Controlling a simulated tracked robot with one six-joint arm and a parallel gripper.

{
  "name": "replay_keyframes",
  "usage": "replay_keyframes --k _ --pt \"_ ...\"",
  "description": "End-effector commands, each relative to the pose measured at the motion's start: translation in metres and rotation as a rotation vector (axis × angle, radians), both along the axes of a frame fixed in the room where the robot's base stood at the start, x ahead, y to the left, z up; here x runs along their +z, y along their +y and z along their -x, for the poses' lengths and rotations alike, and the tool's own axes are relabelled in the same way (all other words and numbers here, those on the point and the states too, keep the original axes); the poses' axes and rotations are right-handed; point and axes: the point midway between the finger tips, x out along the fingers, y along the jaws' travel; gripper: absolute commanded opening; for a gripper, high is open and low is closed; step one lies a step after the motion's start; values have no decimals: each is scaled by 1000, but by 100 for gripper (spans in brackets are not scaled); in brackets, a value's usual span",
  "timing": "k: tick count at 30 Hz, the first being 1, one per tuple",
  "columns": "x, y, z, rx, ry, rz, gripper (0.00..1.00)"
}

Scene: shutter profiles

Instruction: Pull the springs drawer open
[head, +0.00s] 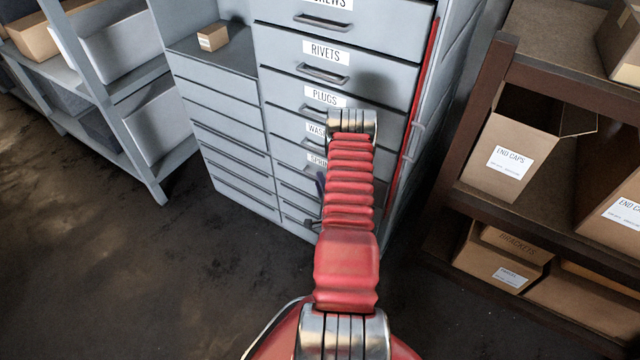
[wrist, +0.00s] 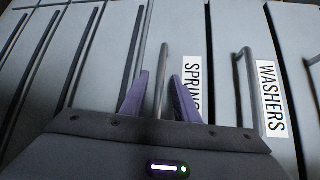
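The springs drawer (head: 288,175) is a grey front low in the cabinet in the head view, partly hidden by my red arm. It looks shut, flush with its neighbours. In the wrist view, turned sideways, its label (wrist: 193,82) is partly covered by a finger. Its bar handle (wrist: 163,66) stands between the two purple fingers of my gripper (wrist: 160,77). The fingers are apart, one on each side of the handle, with a visible gap to it. In the head view my gripper is mostly hidden behind the arm.
The washers drawer (wrist: 268,98) with its own handle is beside the springs drawer. Above are the plugs (head: 322,96) and rivets (head: 326,51) drawers, looking shut. A brown shelf with cartons (head: 508,158) stands right. Dark floor (head: 190,285) before the cabinet is clear.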

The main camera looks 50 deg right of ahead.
Motion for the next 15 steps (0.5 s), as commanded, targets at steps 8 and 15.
replay_keyframes --k 8,15 --pt "-1 -1 -2 0 1 -1 28" --pt "-1 -1 -2 0 1 -1 14"
